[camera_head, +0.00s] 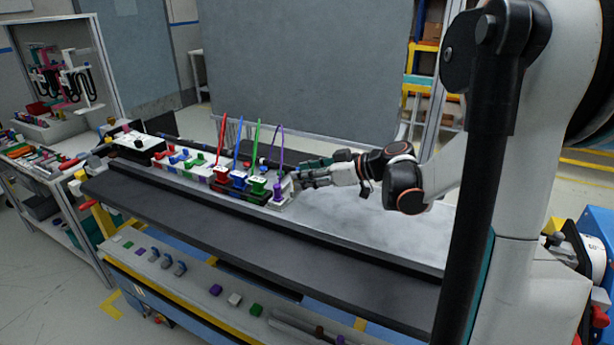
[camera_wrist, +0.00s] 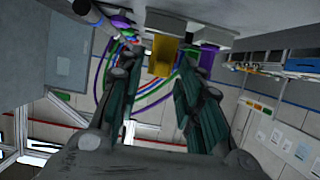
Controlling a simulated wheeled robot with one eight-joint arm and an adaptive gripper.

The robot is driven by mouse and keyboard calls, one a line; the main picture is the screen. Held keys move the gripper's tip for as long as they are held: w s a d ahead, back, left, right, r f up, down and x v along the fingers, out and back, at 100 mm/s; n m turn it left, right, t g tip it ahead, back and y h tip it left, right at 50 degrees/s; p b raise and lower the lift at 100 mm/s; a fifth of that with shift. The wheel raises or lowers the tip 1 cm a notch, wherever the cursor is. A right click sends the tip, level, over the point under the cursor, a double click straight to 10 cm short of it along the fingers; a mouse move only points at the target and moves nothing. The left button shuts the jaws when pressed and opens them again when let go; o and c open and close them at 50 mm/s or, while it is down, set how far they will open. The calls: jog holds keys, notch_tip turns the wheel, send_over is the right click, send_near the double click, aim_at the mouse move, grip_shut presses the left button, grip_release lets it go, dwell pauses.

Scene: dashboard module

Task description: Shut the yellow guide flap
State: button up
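The yellow guide flap (camera_wrist: 162,56) shows at the top middle of the wrist view, sticking out from the pale module housing. My gripper (camera_wrist: 156,74) is open, with one dark finger on each side of the flap. I cannot tell whether either finger touches it. In the head view my gripper (camera_head: 298,173) is at the right end of the dashboard module (camera_head: 281,205), beside the purple connector (camera_head: 277,192). The flap is hidden there.
Red, blue, green and purple cables rise from connectors along the module; the green connector (camera_head: 257,187) is near my gripper. The bench top (camera_head: 370,222) is clear to the right.

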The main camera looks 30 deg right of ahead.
grip_shut()
jog(key=shift+r, duration=0.1)
